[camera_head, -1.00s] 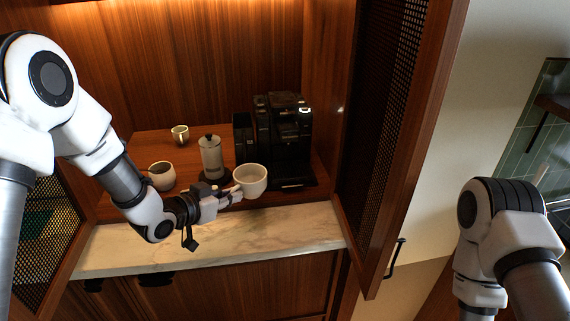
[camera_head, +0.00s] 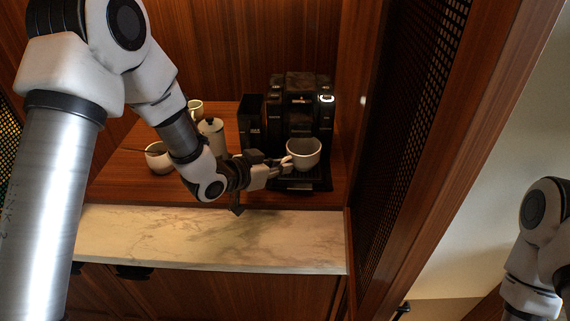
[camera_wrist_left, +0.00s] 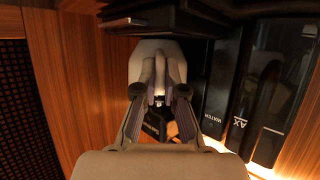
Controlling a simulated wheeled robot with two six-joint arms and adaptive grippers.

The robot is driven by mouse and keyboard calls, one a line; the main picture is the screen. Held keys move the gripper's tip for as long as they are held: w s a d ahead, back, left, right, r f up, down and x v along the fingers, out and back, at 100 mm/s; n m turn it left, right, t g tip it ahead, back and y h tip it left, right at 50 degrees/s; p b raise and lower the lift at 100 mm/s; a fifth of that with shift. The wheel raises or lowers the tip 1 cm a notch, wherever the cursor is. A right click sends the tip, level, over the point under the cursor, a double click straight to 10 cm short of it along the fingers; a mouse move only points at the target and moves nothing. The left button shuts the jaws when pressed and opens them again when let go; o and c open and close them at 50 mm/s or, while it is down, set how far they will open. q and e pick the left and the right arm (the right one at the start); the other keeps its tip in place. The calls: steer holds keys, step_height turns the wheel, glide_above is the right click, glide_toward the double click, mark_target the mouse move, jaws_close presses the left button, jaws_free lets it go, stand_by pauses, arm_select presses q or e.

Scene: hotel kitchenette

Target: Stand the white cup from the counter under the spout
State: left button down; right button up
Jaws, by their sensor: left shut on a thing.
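The white cup (camera_head: 303,157) is upright in front of the black coffee machine (camera_head: 301,90). My left gripper (camera_head: 286,166) comes from the left and is shut on the cup's near left side. In the head view the cup overlaps the machine's lower front, above the dark drip tray (camera_head: 300,185); I cannot tell whether it touches the tray. The spout is hard to make out in the dark machine. In the left wrist view the fingers (camera_wrist_left: 158,95) close on the pale cup (camera_wrist_left: 150,52). My right gripper is out of view; only its arm shows at the right edge.
A white pot with a dark lid (camera_head: 211,130), a round cup (camera_head: 158,158) and a small cup (camera_head: 195,107) stand left on the wooden shelf. The marble counter (camera_head: 150,235) in front is clear.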

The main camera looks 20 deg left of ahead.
arm_select(q)
steer(key=shift+s+a+r, duration=0.2)
steer(key=shift+s+a, duration=0.15)
steer(key=shift+s, duration=0.1)
steer(key=shift+s+a, duration=0.15)
steer(key=shift+s, duration=0.1)
steer(key=shift+w+f+b, duration=0.2)
steer(key=shift+f+b, duration=0.05)
steer(key=shift+b, duration=0.05)
steer(key=c, duration=1.3)
jaws_free()
steer(key=shift+w+d+f, duration=0.2)
steer(key=shift+w+d, duration=0.2)
steer(key=shift+w, duration=0.05)
steer(key=shift+o, duration=0.2)
steer(key=shift+s+a+r, duration=0.2)
steer(key=shift+s+r, duration=0.1)
steer(key=shift+s, duration=0.05)
steer(key=shift+r+p, duration=0.4)
steer(key=shift+p, duration=0.1)
steer(key=shift+b+v, duration=0.55)
steer(key=shift+v, duration=0.6)
steer(key=v, duration=0.9)
steer(key=shift+b, duration=0.3)
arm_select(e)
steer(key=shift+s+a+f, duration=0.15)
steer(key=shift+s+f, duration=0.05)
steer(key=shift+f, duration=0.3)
